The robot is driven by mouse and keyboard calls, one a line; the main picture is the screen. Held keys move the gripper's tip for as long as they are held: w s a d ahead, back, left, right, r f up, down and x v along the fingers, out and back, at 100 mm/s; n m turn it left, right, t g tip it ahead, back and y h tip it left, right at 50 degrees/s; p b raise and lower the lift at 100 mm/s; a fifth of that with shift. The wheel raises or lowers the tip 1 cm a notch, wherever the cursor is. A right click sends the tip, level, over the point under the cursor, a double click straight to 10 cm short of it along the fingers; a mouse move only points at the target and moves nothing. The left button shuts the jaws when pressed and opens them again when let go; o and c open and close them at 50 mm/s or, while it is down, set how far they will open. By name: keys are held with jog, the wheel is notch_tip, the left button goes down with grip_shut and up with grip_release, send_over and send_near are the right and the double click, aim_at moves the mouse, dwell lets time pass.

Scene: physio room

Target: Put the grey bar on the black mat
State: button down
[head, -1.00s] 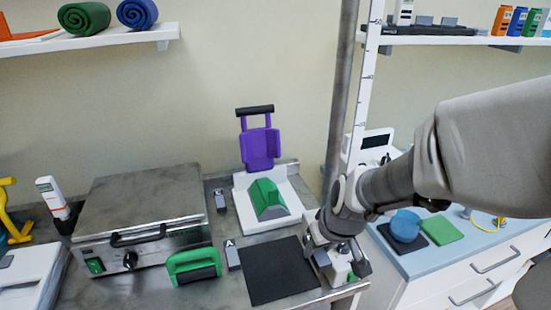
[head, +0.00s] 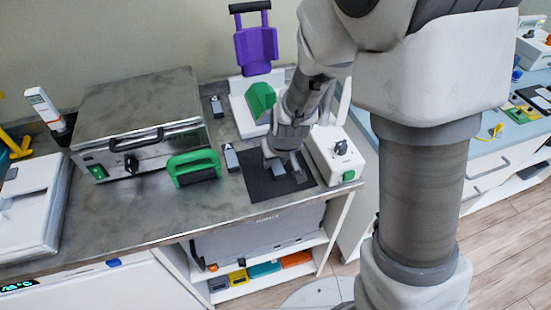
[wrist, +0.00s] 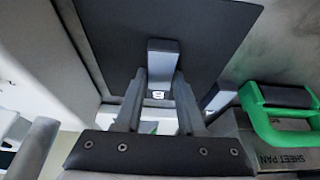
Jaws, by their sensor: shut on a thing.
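The grey bar (wrist: 163,58) is between my fingertips in the wrist view, with the black mat behind it. In the head view the bar (head: 278,168) shows as a small grey patch over the mat. The black mat (head: 262,190) lies flat at the counter's front edge; in the wrist view it (wrist: 215,35) fills the upper middle. My gripper (head: 285,168) points down over the mat and is shut on the bar (wrist: 161,85). Whether the bar touches the mat or is just above it, I cannot tell.
Similar grey pieces lie left of the mat (head: 231,158) and farther back (head: 217,106). A green-handled tool (head: 194,168) stands left. A white box with a dial (head: 335,152) sits close right. A white stand with a green wedge (head: 243,118) is behind.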

jog(key=shift+f, duration=0.2)
jog(key=c, duration=0.5)
grip_release()
jog(key=s+d+r+m+p, duration=0.1)
jog(key=s+d+r+p, duration=0.15)
jog(key=r, duration=0.45)
jog(key=s+d+r+p, duration=0.1)
jog(key=s+d+r, duration=0.1)
jog(key=s+r, duration=0.35)
jog(key=s+d+r+m+p, duration=0.1)
jog(key=s+d+r+p, duration=0.15)
jog(key=r, duration=0.65)
jog(key=s+d+r+m+t+h+b, duration=0.1)
jog(key=s+d+r, duration=0.4)
jog(key=s+r, duration=0.1)
jog(key=shift+s+d, duration=0.15)
jog(key=shift+s, duration=0.7)
jog(key=shift+r, duration=0.1)
